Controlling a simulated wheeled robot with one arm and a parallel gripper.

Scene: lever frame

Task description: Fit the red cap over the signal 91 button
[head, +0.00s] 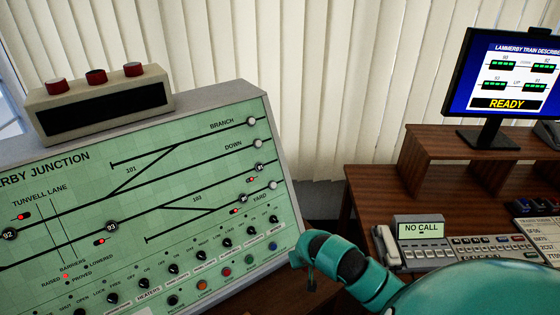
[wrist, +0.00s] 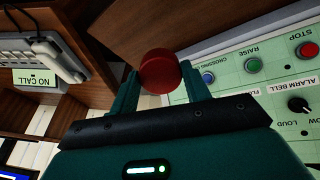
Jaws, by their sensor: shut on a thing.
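In the wrist view, my gripper (wrist: 160,84) is shut on the red cap (wrist: 159,70), a round red piece held between the two teal fingertips. It is clear of the panel's buttons in that view. In the head view, the teal end of my arm is at the panel's lower right, and the cap cannot be made out there. The green signal panel (head: 190,193) stands tilted at the left. A black round button (head: 259,167) near its right edge seems to read 91, with a red light beside it. Similar buttons marked 92 (head: 9,234) and 93 (head: 111,228) show further left.
A beige box (head: 104,104) with several red knobs stands on the panel's top. Right is a wooden desk (head: 375,185) with a telephone unit (head: 420,228) and a monitor (head: 505,75). In the wrist view, coloured panel buttons, including blue (wrist: 208,77), lie close right of the cap.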

